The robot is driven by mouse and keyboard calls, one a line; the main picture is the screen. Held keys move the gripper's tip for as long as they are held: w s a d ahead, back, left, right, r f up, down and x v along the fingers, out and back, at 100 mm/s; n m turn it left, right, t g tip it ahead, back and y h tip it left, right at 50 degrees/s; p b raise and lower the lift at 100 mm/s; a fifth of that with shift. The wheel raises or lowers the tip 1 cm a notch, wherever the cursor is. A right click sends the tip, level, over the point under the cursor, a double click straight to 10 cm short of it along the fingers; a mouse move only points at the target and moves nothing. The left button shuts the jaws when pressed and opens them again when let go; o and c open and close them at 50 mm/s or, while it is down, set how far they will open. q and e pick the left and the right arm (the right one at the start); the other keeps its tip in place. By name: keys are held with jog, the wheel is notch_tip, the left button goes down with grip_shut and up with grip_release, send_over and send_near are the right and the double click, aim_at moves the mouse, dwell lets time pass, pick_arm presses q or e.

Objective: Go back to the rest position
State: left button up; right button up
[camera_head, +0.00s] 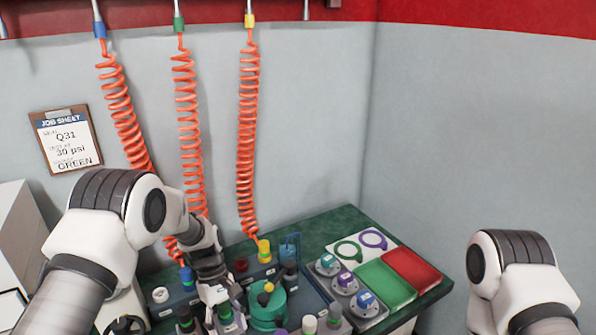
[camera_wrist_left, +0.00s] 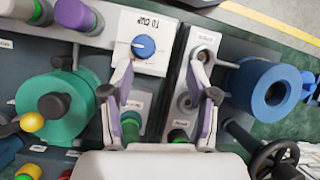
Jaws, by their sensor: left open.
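In the head view my left arm reaches down to the bench, and my left gripper (camera_head: 222,305) is low over the equipment at the near left. In the left wrist view my left gripper (camera_wrist_left: 162,70) is open, with its two purple-padded fingers apart and nothing held between them. A white panel with a blue knob (camera_wrist_left: 144,46), lettered "TO CUP", lies beyond the left finger. Dark fittings with green rings (camera_wrist_left: 180,135) show close to the fingers' bases. Of my right arm only upper links show at the lower right; its gripper is out of the picture.
A green cylinder (camera_wrist_left: 72,105) and a blue cylinder (camera_wrist_left: 268,88) flank the gripper. Coiled orange hoses (camera_head: 248,140) hang behind it. At right are green (camera_head: 385,284) and red (camera_head: 412,270) trays and several knobbed fittings. A job sheet (camera_head: 66,140) hangs on the wall.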

pick_arm(q)
jog(key=s+a+f+m+y+p, duration=0.15)
jog(key=s+f, duration=0.25)
jog(key=s, duration=0.7)
jog(key=s+a+f+m, duration=0.2)
jog(key=s+a+f, duration=0.15)
jog(key=s, duration=0.75)
jog(key=s+a+f+m+y+p, duration=0.15)
jog(key=s+f, duration=0.25)
jog(key=s, duration=0.8)
jog(key=w+m+t, duration=0.2)
jog(key=w+t, duration=0.1)
jog(key=w+m+t+b, duration=0.1)
jog(key=w, duration=0.1)
jog(key=shift+d+r+m+t, duration=0.15)
jog(key=shift+d+m+t, duration=0.15)
jog(key=shift+m, duration=0.1)
jog(key=shift+r, duration=0.1)
dwell(0.4)
